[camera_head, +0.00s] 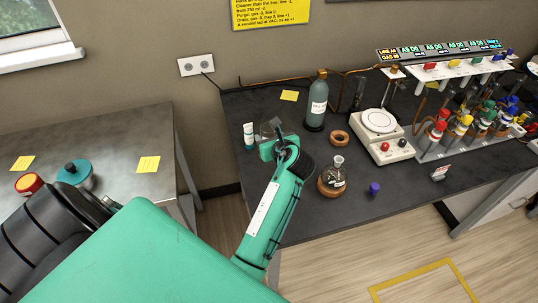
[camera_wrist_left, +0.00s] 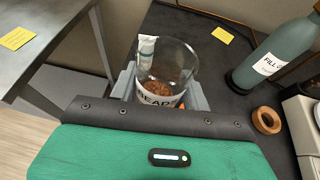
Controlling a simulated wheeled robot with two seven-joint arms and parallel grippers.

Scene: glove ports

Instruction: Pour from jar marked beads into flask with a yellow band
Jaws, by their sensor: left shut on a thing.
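The clear glass jar (camera_wrist_left: 165,63), marked BEADS, holds brown beads in its lower part. It stands between the two fingers of my left gripper (camera_wrist_left: 160,92), which is shut on it. In the head view my left gripper (camera_head: 273,140) is over the left part of the dark bench, and the jar is mostly hidden behind it. A round glass flask (camera_head: 334,176) with a pale label sits in a cork ring (camera_head: 328,190), to the right of my left gripper. I cannot make out a yellow band on it. My right gripper is not in view.
A grey-green bottle (camera_head: 317,100), a white tube (camera_head: 249,135) and an empty cork ring (camera_head: 340,138) stand nearby. A balance-like white device (camera_head: 380,121) and a rack of coloured-capped valves (camera_head: 455,130) are to the right. A purple stopper (camera_head: 374,188) lies near the front.

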